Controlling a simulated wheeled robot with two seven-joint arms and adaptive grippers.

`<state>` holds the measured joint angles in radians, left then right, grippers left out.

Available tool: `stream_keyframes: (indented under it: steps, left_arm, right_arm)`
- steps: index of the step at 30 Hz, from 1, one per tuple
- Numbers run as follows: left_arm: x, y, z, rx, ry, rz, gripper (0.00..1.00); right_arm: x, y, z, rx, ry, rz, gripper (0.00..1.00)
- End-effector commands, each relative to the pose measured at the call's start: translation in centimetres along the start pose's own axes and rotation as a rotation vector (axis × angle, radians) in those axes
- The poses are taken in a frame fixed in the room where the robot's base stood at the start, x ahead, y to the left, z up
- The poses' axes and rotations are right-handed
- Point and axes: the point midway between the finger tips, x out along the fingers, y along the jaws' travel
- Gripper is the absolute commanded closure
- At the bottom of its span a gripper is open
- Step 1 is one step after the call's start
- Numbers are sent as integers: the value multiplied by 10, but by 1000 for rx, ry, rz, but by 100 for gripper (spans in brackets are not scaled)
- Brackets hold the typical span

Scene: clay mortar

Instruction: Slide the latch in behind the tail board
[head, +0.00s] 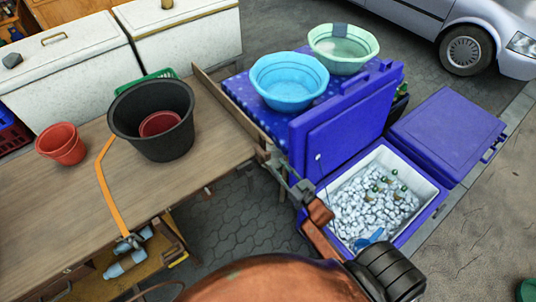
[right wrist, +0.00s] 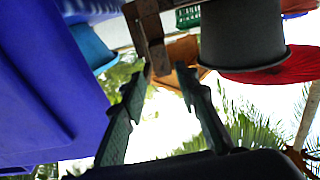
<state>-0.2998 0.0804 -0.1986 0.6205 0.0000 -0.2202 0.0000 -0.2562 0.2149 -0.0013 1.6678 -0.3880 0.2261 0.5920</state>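The tail board (head: 226,105) is a thin wooden board standing along the right end of the wooden table. A brown, rusty-looking metal piece, which looks like the latch (right wrist: 151,35), sits by the board's near end. In the head view my gripper and the shadows hide most of that corner. My right gripper (head: 278,168) is at this corner, its arm coming up from below. In the right wrist view its two fingers (right wrist: 163,72) are apart, with the lower end of the brown piece close to the gap between their tips. I cannot tell whether they touch it. My left gripper is not in view.
A blue cooler (head: 432,200) with ice and bottles stands open right of my right gripper. Its upright blue lid (head: 342,115) is close by. Blue (head: 288,80) and green (head: 342,48) basins stand behind. A black bucket (head: 150,115) and red pot (head: 61,145) occupy the table.

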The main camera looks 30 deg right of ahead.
Motion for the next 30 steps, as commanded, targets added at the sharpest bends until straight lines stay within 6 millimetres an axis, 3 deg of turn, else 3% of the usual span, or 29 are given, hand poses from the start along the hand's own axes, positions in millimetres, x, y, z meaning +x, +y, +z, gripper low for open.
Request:
stream_keyframes:
  steps: [3,16,28,30]
  left_arm:
    - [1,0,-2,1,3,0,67]
    - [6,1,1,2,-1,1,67]
    - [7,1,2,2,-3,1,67]
    - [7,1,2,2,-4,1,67]
  right_arm:
    - [10,-1,-10,0,19,-6,71]
    - [70,-1,-9,0,15,-4,71]
    - [79,-1,-9,0,13,-4,71]
    - [78,-1,-9,0,13,-4,75]
